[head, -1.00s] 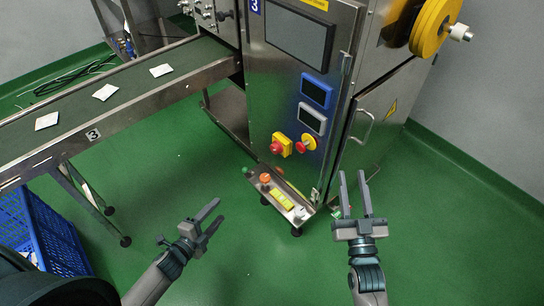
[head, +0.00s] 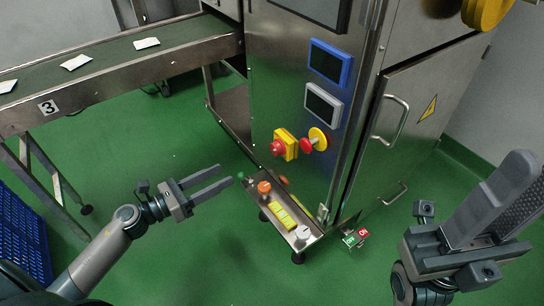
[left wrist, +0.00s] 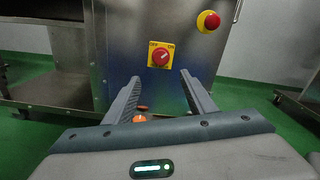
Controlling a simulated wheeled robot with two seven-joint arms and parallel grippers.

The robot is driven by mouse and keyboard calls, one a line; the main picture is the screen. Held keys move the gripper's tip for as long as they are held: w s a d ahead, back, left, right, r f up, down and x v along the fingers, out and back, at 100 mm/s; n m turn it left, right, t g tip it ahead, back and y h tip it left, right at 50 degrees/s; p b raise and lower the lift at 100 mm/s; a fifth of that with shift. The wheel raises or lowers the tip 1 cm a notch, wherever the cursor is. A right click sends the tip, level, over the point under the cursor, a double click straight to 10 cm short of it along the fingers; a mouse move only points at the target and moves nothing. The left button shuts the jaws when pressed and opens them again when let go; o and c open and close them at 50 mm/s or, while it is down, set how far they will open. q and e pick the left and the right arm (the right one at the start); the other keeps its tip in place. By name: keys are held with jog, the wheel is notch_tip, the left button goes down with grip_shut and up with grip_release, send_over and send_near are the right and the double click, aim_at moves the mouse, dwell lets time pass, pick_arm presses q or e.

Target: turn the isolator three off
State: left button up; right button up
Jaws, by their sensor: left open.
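The isolator (head: 285,145) is a red rotary knob on a yellow plate, on the steel machine cabinet's front. In the left wrist view the isolator (left wrist: 161,56) has OFF at upper left and ON at upper right; its knob seems turned toward ON. My left gripper (head: 227,175) is open and empty, to the left of the isolator and apart from it. In the left wrist view its fingers (left wrist: 158,78) frame the plate from below, with the knob ahead between them. My right gripper (head: 530,180) is raised at the right, open and empty.
A red emergency stop on a yellow disc (head: 316,139) sits right beside the isolator. A low control box (head: 286,214) with buttons juts out below. A conveyor marked 3 (head: 47,107) runs along the left, above a blue crate (head: 22,235).

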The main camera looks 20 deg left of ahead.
aim_at(273, 150)
pick_arm(q)
jog(key=shift+w+d, duration=0.1)
dwell(0.4)
jog(key=x, duration=1.7)
jog(key=shift+w+d+b, duration=0.1)
jog(key=shift+b, duration=0.25)
jog(key=c, duration=1)
